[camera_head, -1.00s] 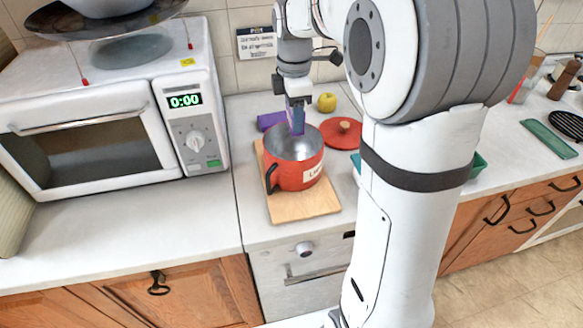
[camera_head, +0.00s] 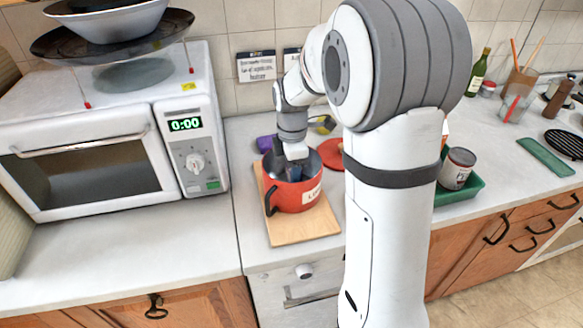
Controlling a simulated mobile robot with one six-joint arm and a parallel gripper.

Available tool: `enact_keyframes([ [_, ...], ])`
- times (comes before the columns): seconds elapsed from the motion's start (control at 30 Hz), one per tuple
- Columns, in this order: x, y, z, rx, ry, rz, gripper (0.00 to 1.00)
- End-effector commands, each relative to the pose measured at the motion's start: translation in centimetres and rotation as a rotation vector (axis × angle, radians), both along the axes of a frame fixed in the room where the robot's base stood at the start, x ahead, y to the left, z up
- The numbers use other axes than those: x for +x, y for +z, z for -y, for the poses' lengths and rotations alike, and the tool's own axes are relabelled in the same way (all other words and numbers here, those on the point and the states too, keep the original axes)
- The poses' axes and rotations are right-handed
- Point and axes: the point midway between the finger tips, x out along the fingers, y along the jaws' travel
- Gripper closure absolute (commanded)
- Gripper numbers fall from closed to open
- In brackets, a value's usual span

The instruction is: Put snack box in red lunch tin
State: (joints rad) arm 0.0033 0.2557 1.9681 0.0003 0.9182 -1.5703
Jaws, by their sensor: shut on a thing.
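The red lunch tin (camera_head: 297,197) is a round red pot with a dark handle and a white label, partly readable. It stands upright and open on a wooden board (camera_head: 290,230). My gripper (camera_head: 292,168) points down into the tin's mouth, with its fingers inside the rim. It is shut on a blue-purple box, which I take to be the snack box; this is mostly hidden by the gripper and the tin's wall. I cannot tell whether the box touches the tin's bottom.
A purple object (camera_head: 265,143) lies behind the tin. A red lid (camera_head: 331,153) lies to its right, partly behind my arm. A microwave (camera_head: 90,150) stands at left. A green tray (camera_head: 462,190) with a can (camera_head: 456,168) is at right. The counter before the microwave is clear.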

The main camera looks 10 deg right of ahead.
Motion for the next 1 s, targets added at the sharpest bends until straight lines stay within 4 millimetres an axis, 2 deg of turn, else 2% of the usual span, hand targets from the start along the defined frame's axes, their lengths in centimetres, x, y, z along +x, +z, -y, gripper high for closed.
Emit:
enact_keyframes([
  [0.57, 0.0, -1.2, -0.1, 0.0, 0.001, 0.001, 0.75],
  [0.6, 0.0, -1.2, -0.1, 0.0, 0.001, 0.001, 0.49],
  [0.87, 0.0, -1.1, -0.1, 0.0, 0.002, 0.001, 0.28],
  [1.0, 0.0, -1.1, -0.1, 0.0, 0.002, 0.0, 0.28],
])
